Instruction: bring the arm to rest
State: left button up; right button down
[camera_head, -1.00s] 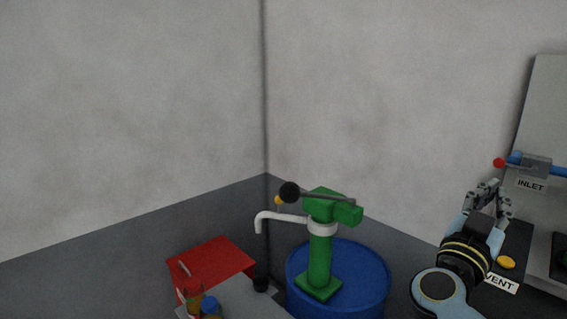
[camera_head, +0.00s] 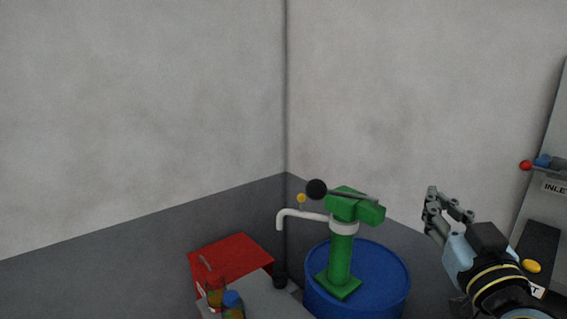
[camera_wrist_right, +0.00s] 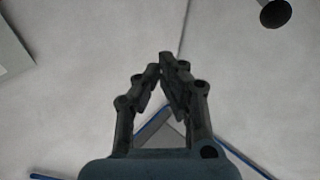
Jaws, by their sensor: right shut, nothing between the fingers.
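My right gripper (camera_head: 431,205) is at the right of the head view, raised in the air to the right of the green pump. Its fingers point up and to the left, and nothing is held. In the right wrist view my right gripper (camera_wrist_right: 163,68) shows its fingertips close together and empty, with pale wall behind them. My left gripper is not in view.
A green hand pump (camera_head: 341,258) with a white spout (camera_head: 300,215) stands on a blue drum (camera_head: 389,272). A red box (camera_head: 232,252) and bottles (camera_head: 233,306) are left of it. A panel with an INLET label (camera_head: 555,187) is at the right edge.

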jog(key=s+a+f+n+g+y, duration=0.3)
jog(key=s+a+f+g+y, duration=0.1)
jog(key=s+f+g, duration=0.15)
jog(key=s+d+f+m+g+h, duration=0.1)
jog(key=s+d+f+g+h, duration=0.2)
jog(key=s, duration=0.4)
jog(key=s+d+f+m+g, duration=0.15)
jog(key=s+f+g, duration=0.25)
jog(key=s, duration=0.4)
jog(key=s+d+f+m+g+h, duration=0.1)
jog(key=s+d+f+g+h, duration=0.2)
jog(key=s, duration=0.4)
notch_tip(320, 180, down, 38)
jog(key=s+d+g+y+b, duration=0.1)
jog(key=s+d+g+b, duration=0.15)
jog(key=b, duration=0.85)
jog(key=s+f+b, duration=0.4)
jog(key=s+f, duration=0.5)
jog(key=f, duration=0.2)
jog(key=s+f+g+b, duration=0.1)
jog(key=s+f+b, duration=0.3)
jog(key=s+f, duration=0.5)
notch_tip(320, 180, down, 3)
jog(key=shift+f+y+b, duration=0.1)
jog(key=shift+y+b, duration=0.2)
jog(key=shift+s, duration=0.1)
